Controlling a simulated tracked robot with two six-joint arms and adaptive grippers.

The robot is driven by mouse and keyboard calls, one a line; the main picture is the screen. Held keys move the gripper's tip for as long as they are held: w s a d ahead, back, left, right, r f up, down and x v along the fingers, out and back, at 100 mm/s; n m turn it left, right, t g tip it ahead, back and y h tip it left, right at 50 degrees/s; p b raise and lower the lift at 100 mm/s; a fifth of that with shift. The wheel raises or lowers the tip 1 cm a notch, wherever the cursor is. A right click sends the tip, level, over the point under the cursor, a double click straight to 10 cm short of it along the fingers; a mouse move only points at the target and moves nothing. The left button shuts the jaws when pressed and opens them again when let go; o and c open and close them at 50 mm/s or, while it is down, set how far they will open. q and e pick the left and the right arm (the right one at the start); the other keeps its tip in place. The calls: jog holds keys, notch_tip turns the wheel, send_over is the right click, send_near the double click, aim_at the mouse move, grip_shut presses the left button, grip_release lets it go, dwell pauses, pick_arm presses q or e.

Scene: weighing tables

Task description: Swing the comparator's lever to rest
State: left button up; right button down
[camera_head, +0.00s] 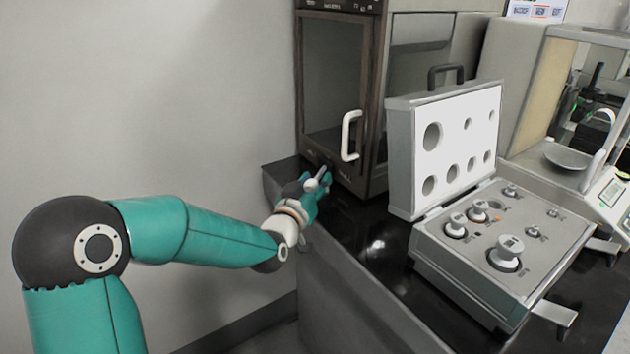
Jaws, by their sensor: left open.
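The comparator (338,70) is a tall dark cabinet with a glass-fronted door at the back centre. A white upright handle (350,136) sits on its front. A small pale lever-like piece (317,179) shows low at the front of the cabinet, right at the fingers of my left gripper (320,187). My left gripper is open, with teal and dark fingers, at the cabinet's lower front edge. The fingers partly hide this piece, and I cannot tell if they touch it. My right gripper is not in view.
An open grey weight case (470,275) with several weights stands on the black tabletop (375,235) to the right. Its raised lid (403,165) is close to the cabinet. A balance with a round pan (567,156) stands at the far right. A grey wall is at left.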

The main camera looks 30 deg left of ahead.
pick_arm(q)
jog(key=shift+w, duration=0.2)
grip_shut()
jog(key=shift+w, duration=0.1)
jog(key=shift+f, duration=0.2)
